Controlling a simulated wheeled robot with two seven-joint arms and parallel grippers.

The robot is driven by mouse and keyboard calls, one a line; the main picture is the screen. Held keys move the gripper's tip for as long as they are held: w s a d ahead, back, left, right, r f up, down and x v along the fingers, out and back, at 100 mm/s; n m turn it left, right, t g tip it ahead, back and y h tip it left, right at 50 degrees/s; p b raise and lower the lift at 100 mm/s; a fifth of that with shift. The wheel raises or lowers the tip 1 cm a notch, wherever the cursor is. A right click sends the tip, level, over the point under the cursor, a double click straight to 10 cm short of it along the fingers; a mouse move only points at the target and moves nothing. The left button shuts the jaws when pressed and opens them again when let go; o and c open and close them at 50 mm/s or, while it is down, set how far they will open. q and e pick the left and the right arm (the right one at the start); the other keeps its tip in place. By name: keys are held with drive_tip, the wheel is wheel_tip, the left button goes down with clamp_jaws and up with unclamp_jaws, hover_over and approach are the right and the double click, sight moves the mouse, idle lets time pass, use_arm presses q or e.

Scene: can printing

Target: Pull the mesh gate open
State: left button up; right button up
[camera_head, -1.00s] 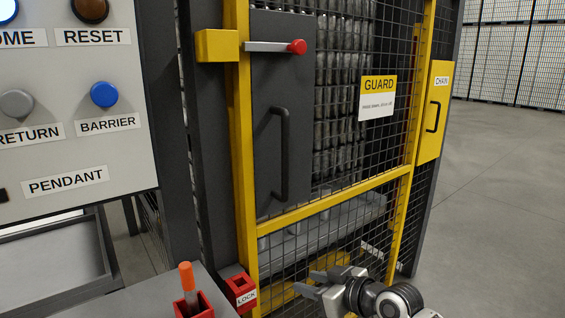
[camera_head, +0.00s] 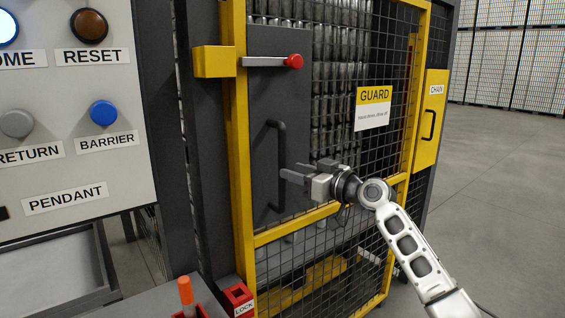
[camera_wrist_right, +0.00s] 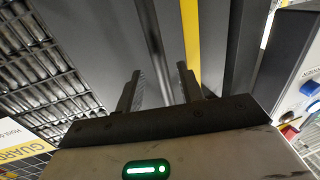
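The mesh gate (camera_head: 300,222) has a yellow frame and black mesh and stands closed against its post. A dark panel on its left side carries a black vertical bar handle (camera_head: 283,145). My right gripper (camera_head: 300,169) is open and empty, just right of the handle's lower half, fingers pointing left toward it. In the right wrist view the fingers (camera_wrist_right: 158,88) are apart, with a dark bar, seemingly the handle (camera_wrist_right: 152,40), lined up between them. Whether they touch it cannot be told. My left gripper is not in view.
A latch bar with a red knob (camera_head: 293,61) lies horizontally above the handle, beside a yellow block (camera_head: 214,62). A button panel (camera_head: 60,120) stands at the left. A red lock box (camera_head: 238,297) sits low by the post. Open floor (camera_head: 500,180) lies to the right.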

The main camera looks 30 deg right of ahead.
drive_tip(key=x, duration=0.4)
drive_tip(key=shift+w+a+p, duration=0.1)
drive_tip(key=shift+w+p, duration=0.2)
drive_tip(key=shift+w, duration=0.1)
